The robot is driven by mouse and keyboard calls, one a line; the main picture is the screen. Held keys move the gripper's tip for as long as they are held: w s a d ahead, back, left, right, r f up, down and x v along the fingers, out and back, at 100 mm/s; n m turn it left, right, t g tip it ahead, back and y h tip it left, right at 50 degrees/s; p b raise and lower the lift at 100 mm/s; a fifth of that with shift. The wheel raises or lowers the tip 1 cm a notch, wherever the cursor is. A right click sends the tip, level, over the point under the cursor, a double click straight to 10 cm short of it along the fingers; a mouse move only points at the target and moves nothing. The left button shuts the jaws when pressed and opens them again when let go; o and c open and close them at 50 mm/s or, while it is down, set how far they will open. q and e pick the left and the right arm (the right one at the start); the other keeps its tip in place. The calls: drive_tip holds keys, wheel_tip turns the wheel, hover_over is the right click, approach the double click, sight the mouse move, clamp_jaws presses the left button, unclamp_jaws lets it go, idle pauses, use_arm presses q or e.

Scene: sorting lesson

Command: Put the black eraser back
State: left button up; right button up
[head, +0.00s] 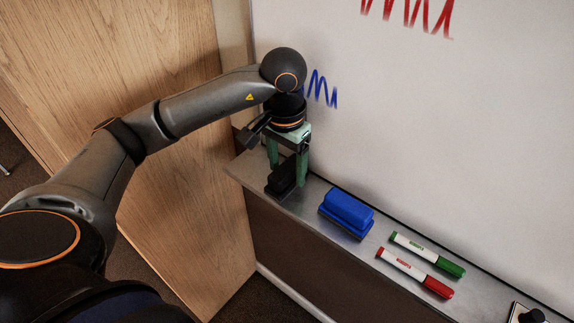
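The black eraser (285,176) is at the left end of the metal tray (318,183) below the whiteboard. My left gripper (287,170) points down over it, with one green finger on each side. The eraser fills the space between the fingers, and the gripper looks shut on it. The eraser's underside is hidden, so I cannot tell whether it rests on the tray or is just above it. My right gripper is not in view.
A blue eraser (346,213) lies on the tray to the right. Beyond it are a green marker (427,254) and a red marker (414,272). A dark object (532,315) is partly visible at the bottom right. The whiteboard (440,130) carries blue and red scribbles. A wooden panel (190,200) stands at left.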

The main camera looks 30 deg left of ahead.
sight(285, 168)
use_arm(q)
wheel_tip(285, 168, up, 12)
drive_tip(key=p, duration=0.1)
drive_tip(key=shift+s, duration=0.25)
idle(0.4)
idle(0.6)
